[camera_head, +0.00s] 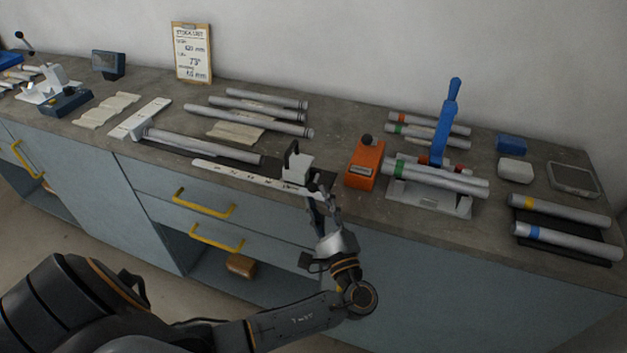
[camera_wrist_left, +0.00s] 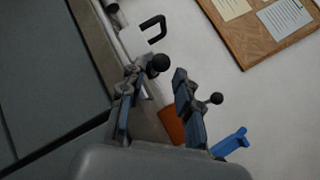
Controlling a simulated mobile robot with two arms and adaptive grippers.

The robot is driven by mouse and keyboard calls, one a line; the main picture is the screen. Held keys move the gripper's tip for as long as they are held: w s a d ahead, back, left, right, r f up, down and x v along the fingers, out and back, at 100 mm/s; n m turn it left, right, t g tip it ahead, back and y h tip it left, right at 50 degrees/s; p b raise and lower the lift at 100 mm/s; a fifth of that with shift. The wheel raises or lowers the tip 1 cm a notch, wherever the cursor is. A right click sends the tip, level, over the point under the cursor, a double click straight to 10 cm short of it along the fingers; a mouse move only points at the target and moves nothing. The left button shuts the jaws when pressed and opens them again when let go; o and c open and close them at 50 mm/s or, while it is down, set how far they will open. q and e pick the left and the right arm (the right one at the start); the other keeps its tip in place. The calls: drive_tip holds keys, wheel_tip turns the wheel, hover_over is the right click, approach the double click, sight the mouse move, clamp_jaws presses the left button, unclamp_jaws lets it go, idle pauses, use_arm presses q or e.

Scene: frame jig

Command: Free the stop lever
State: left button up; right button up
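The white stop block (camera_head: 298,168) sits at the right end of the white ruled scale (camera_head: 240,178), with a black upright handle (camera_head: 292,148) on it. A black hooked handle (camera_wrist_left: 152,27) shows ahead of my fingers in the left wrist view. My left gripper (camera_head: 318,190) is at the bench's front edge, just in front of the stop block. In the left wrist view its two fingers (camera_wrist_left: 160,92) stand apart. A round black knob (camera_wrist_left: 160,63) appears between them, nearer the left finger; I cannot tell whether they touch. My right gripper is not in view.
An orange box (camera_head: 364,165) with a black knob stands just right of the gripper. Beyond it is a fixture with a blue lever (camera_head: 446,120) and a tube (camera_head: 440,178). Several tubes (camera_head: 250,113) lie left of the block. A clipboard (camera_head: 191,53) leans on the wall.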

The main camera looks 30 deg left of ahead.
sight(314, 184)
use_arm(q)
drive_tip(key=shift+p+x, duration=0.4)
drive_tip(key=shift+x, duration=1.95)
clamp_jaws()
